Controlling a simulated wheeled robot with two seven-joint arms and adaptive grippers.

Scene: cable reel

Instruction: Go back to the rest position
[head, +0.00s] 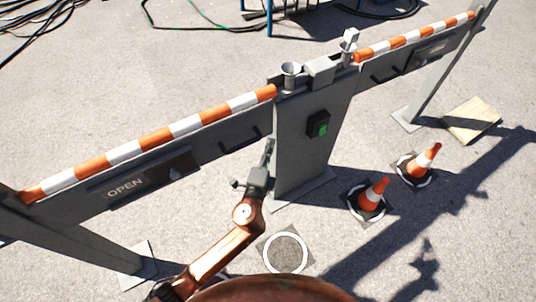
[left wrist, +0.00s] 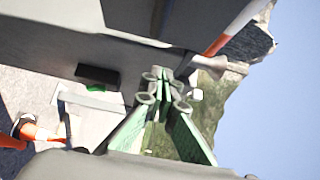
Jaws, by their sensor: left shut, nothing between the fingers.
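My left arm reaches up from the bottom of the head view. Its left gripper (head: 268,148) is in front of the left part of the grey centre post (head: 305,150). It points up and away, with its fingers shut and nothing between them. In the left wrist view the left gripper (left wrist: 162,78) shows its fingers together, with grey panels behind and sky to the right. I cannot tell the exact gap to the post. My right gripper is in neither view; only a shadow of my body falls on the ground at right.
A grey barrier with orange-white striped bars (head: 150,145) crosses the view, with an "OPEN" panel (head: 125,187) at left. The post carries a green-lit box (head: 319,124) and a cup-shaped holder (head: 290,75). Two cones (head: 373,194) (head: 424,160) and a wooden board (head: 471,119) are at right.

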